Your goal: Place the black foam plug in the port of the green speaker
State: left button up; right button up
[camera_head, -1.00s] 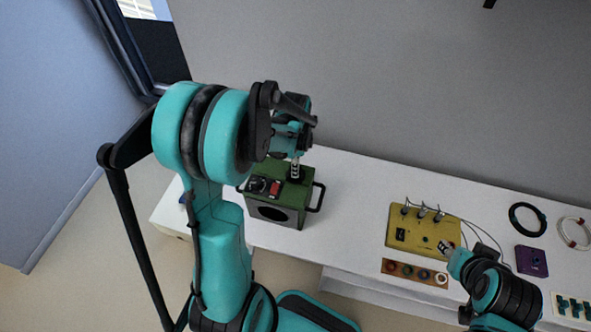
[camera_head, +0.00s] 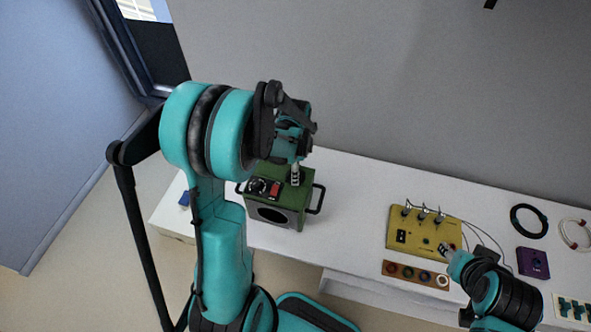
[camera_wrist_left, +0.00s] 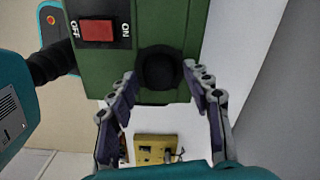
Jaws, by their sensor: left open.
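The green speaker (camera_head: 288,202) stands on the white table, with a dark round opening in its front and a red switch (camera_head: 274,190) on top. In the left wrist view its green top (camera_wrist_left: 120,70) fills the upper part. A round black piece (camera_wrist_left: 158,68) sits there beside the red switch; it looks like the foam plug at the port, but I cannot tell how deep. My left gripper (camera_wrist_left: 165,90) is open, its fingers to either side of the black piece with gaps visible. It points down over the speaker in the head view (camera_head: 295,180). My right gripper (camera_head: 447,252) is small and unclear near the yellow box.
A yellow box (camera_head: 412,226) with cables stands right of the speaker, with a brown strip of rings (camera_head: 415,273) before it. A purple box (camera_head: 532,262), a black coil (camera_head: 528,221) and a white coil (camera_head: 575,235) lie further right. Bare table separates speaker and yellow box.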

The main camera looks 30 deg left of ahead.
pick_arm(q)
notch_tip(320, 180, up, 12)
jog(key=p, duration=0.3)
jog(key=s+d+r+n+t, duration=0.6)
jog(key=s+d+n+t, duration=0.1)
jog(key=s+d+n, duration=0.3)
jog(key=shift+s+d+r+n, duration=0.15)
jog(key=shift+s+d+n, duration=0.3)
jog(key=shift+n, duration=0.65)
jog(key=shift+a, duration=0.15)
